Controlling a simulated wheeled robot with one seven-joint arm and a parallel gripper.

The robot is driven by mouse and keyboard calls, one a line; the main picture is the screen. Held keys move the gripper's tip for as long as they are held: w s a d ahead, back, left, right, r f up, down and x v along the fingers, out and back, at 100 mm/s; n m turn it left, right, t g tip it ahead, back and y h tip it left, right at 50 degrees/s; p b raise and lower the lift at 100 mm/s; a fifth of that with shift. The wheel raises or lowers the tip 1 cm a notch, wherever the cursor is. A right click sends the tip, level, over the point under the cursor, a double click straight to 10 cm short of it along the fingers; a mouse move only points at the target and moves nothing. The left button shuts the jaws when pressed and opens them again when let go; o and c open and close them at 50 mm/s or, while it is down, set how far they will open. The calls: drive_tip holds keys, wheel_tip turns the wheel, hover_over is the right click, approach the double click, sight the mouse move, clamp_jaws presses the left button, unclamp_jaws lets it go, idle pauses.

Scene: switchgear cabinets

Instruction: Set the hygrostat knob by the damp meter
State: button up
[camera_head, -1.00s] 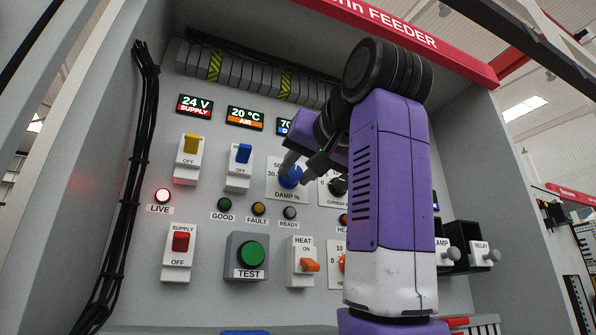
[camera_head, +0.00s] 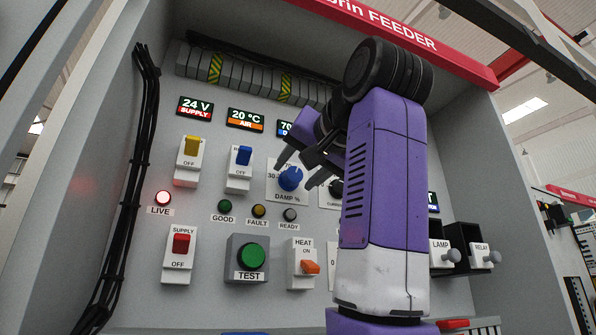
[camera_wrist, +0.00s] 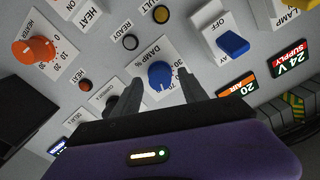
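The hygrostat knob (camera_head: 290,179) is a blue dial on a white plate marked DAMP %. It also shows in the wrist view (camera_wrist: 160,75), with scale numbers around it. My gripper (camera_head: 294,174) is open in front of the knob. In the wrist view, its two dark fingers (camera_wrist: 158,84) stand apart on either side of the knob, with visible gaps, not gripping it. The damp meter (camera_head: 283,128) is a small display above the plate. Only its left edge with "70" shows; my arm hides the rest. The knob's exact setting is too small to read.
Left of the knob are a blue switch (camera_head: 240,168) and a yellow switch (camera_head: 190,158). Indicator lamps, a green TEST button (camera_head: 251,257) and an orange HEAT switch (camera_head: 309,267) sit below. In the wrist view, an orange heater knob (camera_wrist: 34,50) is at left.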

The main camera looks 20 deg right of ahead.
drive_tip(key=shift+f, duration=0.1)
drive_tip(key=shift+s+b, duration=0.3)
drive_tip(key=shift+s, duration=0.1)
drive_tip(key=s+b, duration=0.2)
drive_tip(key=s, duration=0.5)
drive_tip(key=shift+b, duration=0.35)
